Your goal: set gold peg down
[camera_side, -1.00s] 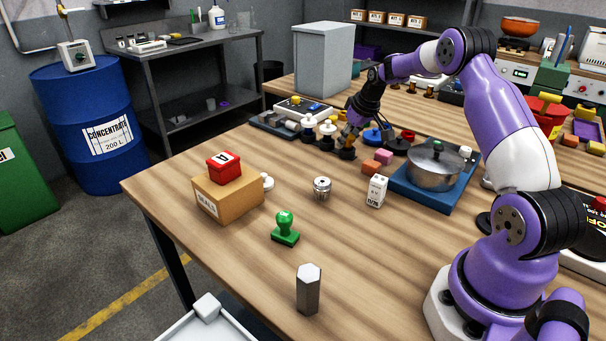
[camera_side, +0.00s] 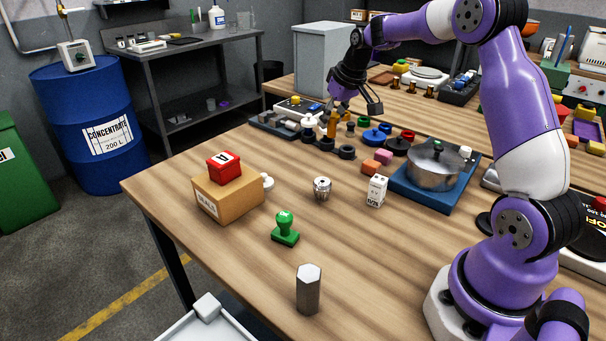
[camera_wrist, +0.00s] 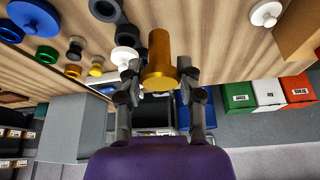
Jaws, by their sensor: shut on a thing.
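The gold peg (camera_side: 332,124) is held by my gripper (camera_side: 338,107) above the far part of the wooden table, over the group of rings. In the wrist view the gold peg (camera_wrist: 160,58) stands out between the two fingers of my gripper (camera_wrist: 161,80), which are closed on its sides. The peg's lower end appears clear of the table in the side view, but the exact gap is hard to tell. A black ring (camera_side: 347,152) lies on the table just right of and below the peg.
A pot (camera_side: 436,168) on a blue board, a chuck-like metal part (camera_side: 322,188) and a cardboard box (camera_side: 228,192) stand nearer. The table's front middle has free room.

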